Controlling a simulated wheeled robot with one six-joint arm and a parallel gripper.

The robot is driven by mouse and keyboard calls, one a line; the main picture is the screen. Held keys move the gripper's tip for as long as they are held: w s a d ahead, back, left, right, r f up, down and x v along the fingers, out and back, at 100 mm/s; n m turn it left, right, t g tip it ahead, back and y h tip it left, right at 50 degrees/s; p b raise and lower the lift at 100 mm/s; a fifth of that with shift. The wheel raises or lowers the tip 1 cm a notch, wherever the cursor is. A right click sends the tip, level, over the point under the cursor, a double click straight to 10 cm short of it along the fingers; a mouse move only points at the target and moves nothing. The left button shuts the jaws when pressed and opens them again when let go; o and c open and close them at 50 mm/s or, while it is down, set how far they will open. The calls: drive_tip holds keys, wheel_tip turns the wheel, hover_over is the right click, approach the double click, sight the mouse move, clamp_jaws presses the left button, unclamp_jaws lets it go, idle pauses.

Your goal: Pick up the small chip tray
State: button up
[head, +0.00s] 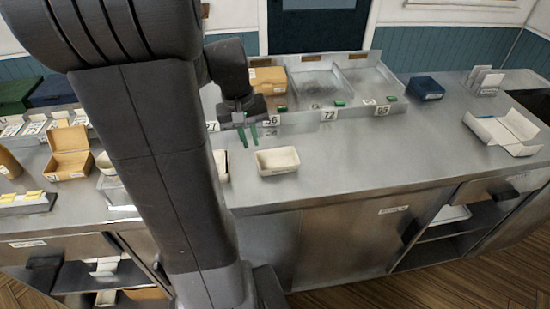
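A small white open tray (278,162) stands on the steel counter (340,165) near its front edge. It looks empty. A second whitish tray or box (221,165) is to its left, mostly hidden behind my arm. My gripper (250,143) points down, above and a little left of the small tray. Its green-tipped fingers are apart with nothing between them. It does not appear to touch the tray.
A divided metal bin with numbered tags (330,85) stands behind, holding a tan box (267,80). A dark blue box (425,88) and an open white carton (503,132) lie to the right. The counter right of the small tray is clear.

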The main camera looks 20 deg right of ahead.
sight(277, 162)
drive_tip(key=f, duration=0.3)
drive_tip(key=d+f, duration=0.1)
drive_tip(key=f, duration=0.3)
drive_tip(key=f+p, duration=0.1)
drive_tip(key=f, duration=0.2)
drive_tip(key=shift+d+f, duration=0.2)
drive_tip(key=shift+d, duration=0.2)
clamp_jaws()
